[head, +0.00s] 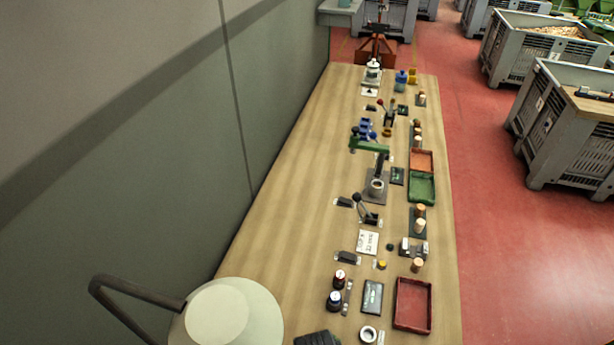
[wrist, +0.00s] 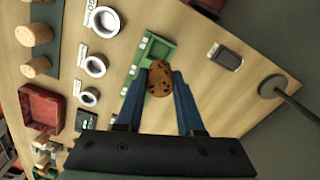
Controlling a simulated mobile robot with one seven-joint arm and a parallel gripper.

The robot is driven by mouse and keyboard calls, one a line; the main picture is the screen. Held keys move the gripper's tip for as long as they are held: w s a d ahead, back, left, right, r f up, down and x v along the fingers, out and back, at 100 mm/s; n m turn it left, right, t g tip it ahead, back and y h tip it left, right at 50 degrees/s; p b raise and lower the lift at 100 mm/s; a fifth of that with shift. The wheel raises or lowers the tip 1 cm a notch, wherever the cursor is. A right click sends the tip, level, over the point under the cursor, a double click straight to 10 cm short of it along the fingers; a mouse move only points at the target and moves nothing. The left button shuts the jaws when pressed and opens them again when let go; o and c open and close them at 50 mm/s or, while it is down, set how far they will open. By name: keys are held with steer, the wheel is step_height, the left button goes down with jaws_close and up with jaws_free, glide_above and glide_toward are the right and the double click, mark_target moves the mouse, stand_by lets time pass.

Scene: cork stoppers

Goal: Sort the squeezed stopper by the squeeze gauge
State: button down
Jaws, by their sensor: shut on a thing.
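My gripper (wrist: 162,80) has two blue fingers shut on a brown speckled cork stopper (wrist: 159,77) in the wrist view, its round end facing the camera. The stopper is held over the bench area. Just behind it is a long green piece (wrist: 150,52) with several small pale and dark marks along it; I cannot tell if it is the squeeze gauge, and the stopper and a finger hide part of it. I cannot make out my gripper in the head view.
White ring holders (wrist: 96,66) and a dark strip with upright corks (wrist: 36,34) lie left in the wrist view, with a red tray (wrist: 24,104) below. A lamp (head: 228,318) stands at the bench's near left. The bench's left strip (head: 290,190) is clear.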

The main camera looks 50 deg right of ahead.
steer(key=shift+s+f+b, duration=0.2)
steer(key=shift+f+b, duration=0.4)
step_height(320, 180, down, 5)
steer(key=b, duration=0.5)
steer(key=shift+w, duration=0.1)
steer(key=shift+f+b, duration=0.8)
steer(key=shift+f, duration=0.4)
stand_by(1.4)
